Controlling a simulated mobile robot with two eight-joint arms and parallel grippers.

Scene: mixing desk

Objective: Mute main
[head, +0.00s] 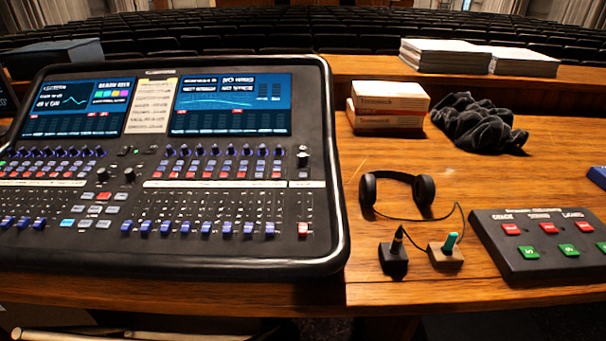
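The mixing desk (235,255) fills the left half of the wooden table in the head view. It has two lit screens, a left one (80,107) and a right one (230,104). Rows of blue and red knobs and buttons run below them. Blue-capped faders line the front. A single red-capped fader (303,229) sits at the far right end of that row. A black knob (303,159) is above it. The labels are too small to read, so I cannot tell which button mutes main. Neither of my grippers is in view.
Boxes (388,104), dark cloth (478,123) and paper stacks (445,56) are behind. Seats fill the background.

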